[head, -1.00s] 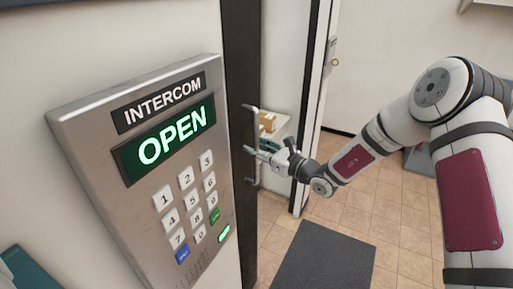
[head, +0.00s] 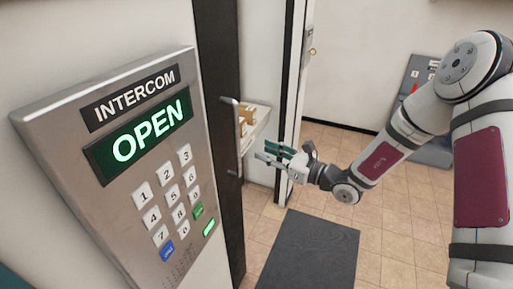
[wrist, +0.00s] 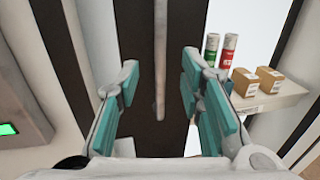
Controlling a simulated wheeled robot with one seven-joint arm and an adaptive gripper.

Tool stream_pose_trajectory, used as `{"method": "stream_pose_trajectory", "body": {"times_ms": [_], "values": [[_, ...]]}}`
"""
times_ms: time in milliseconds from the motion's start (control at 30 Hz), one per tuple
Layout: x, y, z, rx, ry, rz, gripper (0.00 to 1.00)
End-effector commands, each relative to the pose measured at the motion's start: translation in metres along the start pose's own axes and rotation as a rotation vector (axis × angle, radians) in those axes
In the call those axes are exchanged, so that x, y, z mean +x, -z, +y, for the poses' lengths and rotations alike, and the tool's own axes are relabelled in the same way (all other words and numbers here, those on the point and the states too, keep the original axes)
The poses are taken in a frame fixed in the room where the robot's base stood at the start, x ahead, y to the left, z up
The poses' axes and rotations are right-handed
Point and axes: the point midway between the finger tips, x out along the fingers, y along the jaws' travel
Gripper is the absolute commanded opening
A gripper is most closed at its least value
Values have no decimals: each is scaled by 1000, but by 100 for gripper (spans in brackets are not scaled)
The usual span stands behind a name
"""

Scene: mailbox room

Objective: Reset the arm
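My gripper (head: 268,154) is open and empty in the head view, in front of the doorway and right of the door handle (head: 234,135). In the wrist view its two teal-padded fingers (wrist: 160,95) stand wide apart. The vertical grey handle (wrist: 160,60) shows beyond and between them, on a dark door edge (wrist: 185,20). My gripper appears apart from the handle. My arm reaches in from the right of the head view, bent at the elbow.
The intercom panel (head: 120,165) at left reads OPEN. A shelf (wrist: 270,99) holds small boxes (wrist: 246,81) and two cans (wrist: 228,50). A dark mat (head: 310,250) lies on the tiled floor. A grey device (head: 428,80) stands at the back right.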

Motion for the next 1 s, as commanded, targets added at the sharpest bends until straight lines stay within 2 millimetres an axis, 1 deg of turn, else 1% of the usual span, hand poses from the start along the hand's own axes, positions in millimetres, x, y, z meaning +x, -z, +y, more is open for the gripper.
{"method": "stream_pose_trajectory", "body": {"times_ms": [133,433,500,567,667,700,767,800,900,1000], "values": [[-6,0,0,-1,-1,0,35],[-7,-1,1,-4,-4,1,35],[-6,-6,5,-25,-22,5,35],[-6,-15,13,-61,-58,14,35],[-10,-36,36,-167,-158,44,35],[-12,-46,48,-221,-209,60,35],[-18,-59,67,-309,-289,91,35],[-23,-67,79,-369,-342,112,35],[-39,-83,108,-516,-466,170,35],[-59,-94,133,-664,-583,233,35]]}}
